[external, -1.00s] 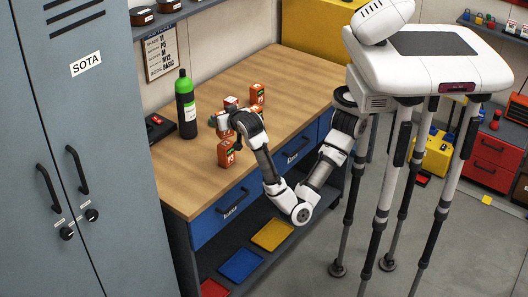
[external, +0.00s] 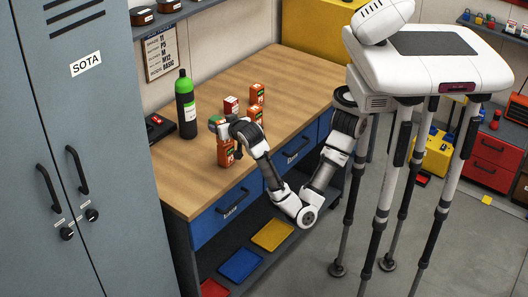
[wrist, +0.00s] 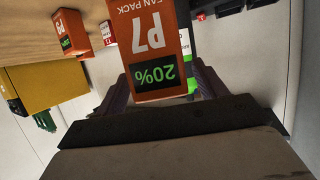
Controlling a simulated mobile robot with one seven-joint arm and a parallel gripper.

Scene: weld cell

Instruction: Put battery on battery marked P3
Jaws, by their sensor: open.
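Orange batteries stand on the wooden bench. In the wrist view, a battery marked P7 (wrist: 148,40) with a green 20% display is between my spread fingers, its label upside down in the picture. In the external view, my gripper (external: 222,130) is open at the top of an orange battery (external: 226,155) near the bench's front edge. That orange shape looks tall, perhaps two batteries stacked, but my gripper partly hides it. I cannot read a P3 mark anywhere.
A dark bottle with a green top (external: 186,105) and a black case (external: 157,128) stand to the left on the bench (external: 240,75). Another battery (wrist: 70,33) shows at the left of the wrist view. The bench's right part is clear. A grey locker (external: 75,150) stands left.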

